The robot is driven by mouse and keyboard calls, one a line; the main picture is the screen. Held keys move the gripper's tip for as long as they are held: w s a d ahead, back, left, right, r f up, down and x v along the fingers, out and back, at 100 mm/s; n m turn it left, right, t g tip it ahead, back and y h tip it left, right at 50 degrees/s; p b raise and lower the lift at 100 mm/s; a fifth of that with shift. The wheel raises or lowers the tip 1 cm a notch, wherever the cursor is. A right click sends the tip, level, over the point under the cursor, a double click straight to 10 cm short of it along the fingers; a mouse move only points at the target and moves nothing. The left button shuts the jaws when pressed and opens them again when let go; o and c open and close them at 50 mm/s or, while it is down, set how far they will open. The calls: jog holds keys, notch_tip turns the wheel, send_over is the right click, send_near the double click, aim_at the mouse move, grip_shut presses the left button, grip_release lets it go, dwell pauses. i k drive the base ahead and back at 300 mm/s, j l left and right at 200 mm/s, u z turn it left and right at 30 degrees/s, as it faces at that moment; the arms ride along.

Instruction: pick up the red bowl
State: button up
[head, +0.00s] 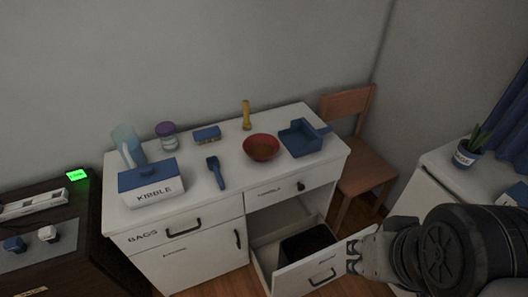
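The red bowl (261,149) stands upright on the white cabinet top (233,178), right of the middle, and looks empty. My gripper (352,253) is at the lower right, in front of the cabinet and by the open lower drawer. It is well away from the bowl and does not touch it. The view is too small and dark to tell whether its fingers are open or shut.
A blue dustpan (301,139), yellow cylinder (246,115), blue brush (216,173) and kibble box (151,184) surround the bowl. The lower drawer (318,274) stands open. A wooden chair (362,150) is behind right, a white cabinet (424,197) further right.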

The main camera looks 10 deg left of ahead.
aim_at(261, 147)
jog(key=k+l+z, duration=0.15)
jog(key=k+z, duration=0.25)
jog(key=k, duration=0.25)
jog(key=i+j+z, duration=0.15)
jog(key=j+z, duration=0.15)
jog(key=i+j+z, duration=0.15)
jog(key=j+z, duration=0.2)
jog(key=i+j+z, duration=0.1)
jog(key=j+z, duration=0.2)
jog(key=i+j, duration=0.1)
jog(key=j, duration=0.55)
jog(key=i+j, duration=0.1)
jog(key=j, duration=0.5)
jog(key=i+j, duration=0.1)
jog(key=j, duration=0.55)
